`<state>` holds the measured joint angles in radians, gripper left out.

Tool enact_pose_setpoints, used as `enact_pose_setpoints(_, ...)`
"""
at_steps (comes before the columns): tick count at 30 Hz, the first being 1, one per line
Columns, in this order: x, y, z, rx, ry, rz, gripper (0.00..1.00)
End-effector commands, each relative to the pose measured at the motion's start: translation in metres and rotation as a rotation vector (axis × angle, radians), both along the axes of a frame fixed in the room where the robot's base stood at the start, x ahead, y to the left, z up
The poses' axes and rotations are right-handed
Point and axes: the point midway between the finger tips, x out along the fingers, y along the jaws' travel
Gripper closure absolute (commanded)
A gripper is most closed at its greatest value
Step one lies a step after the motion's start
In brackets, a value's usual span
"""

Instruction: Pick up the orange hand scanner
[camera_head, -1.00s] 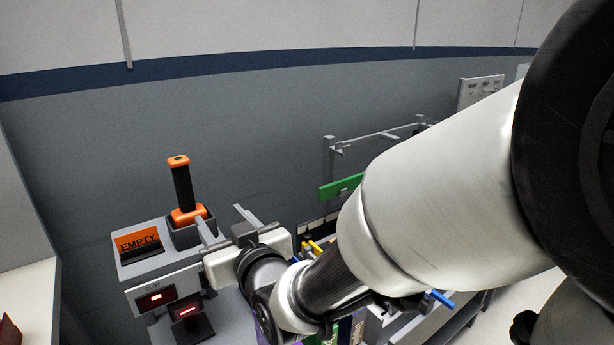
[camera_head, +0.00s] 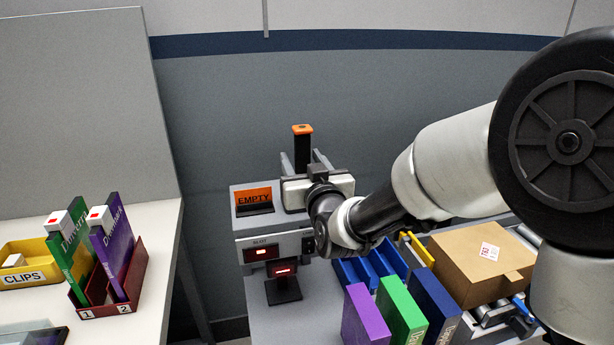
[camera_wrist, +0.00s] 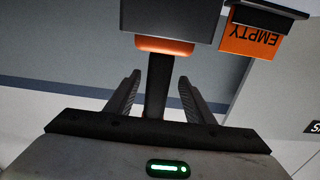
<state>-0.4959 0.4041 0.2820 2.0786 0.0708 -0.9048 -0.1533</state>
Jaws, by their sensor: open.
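The orange hand scanner (camera_head: 302,130) stands upright in a holder on the grey station. It has an orange cap and a black handle. In the wrist view, its black handle (camera_wrist: 158,90) and orange collar (camera_wrist: 165,46) show below the dark holder (camera_wrist: 168,18), with the picture upside down. My gripper (camera_head: 300,160) is open, with one finger on each side of the handle. In the wrist view, gaps show between the handle and both fingers of my gripper (camera_wrist: 160,78). The scanner's lower part is hidden behind my gripper in the head view.
An orange EMPTY sign (camera_head: 254,195) stands left of the scanner on the station. A small stand with a red light (camera_head: 284,285) is in front. Several binders (camera_head: 402,308) and a cardboard box (camera_head: 480,262) are at right. A red rack (camera_head: 108,308) sits on the left table.

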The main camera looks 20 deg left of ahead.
Motion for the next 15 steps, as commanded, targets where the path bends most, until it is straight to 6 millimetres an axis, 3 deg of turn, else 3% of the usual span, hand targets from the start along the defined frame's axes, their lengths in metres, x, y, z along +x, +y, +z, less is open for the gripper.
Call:
enact_pose_setpoints(7,0.03,0.021,-0.002,0.001,-0.001,0.0,0.52)
enact_pose_setpoints(15,0.038,0.029,-0.001,0.0,0.0,0.0,0.52)
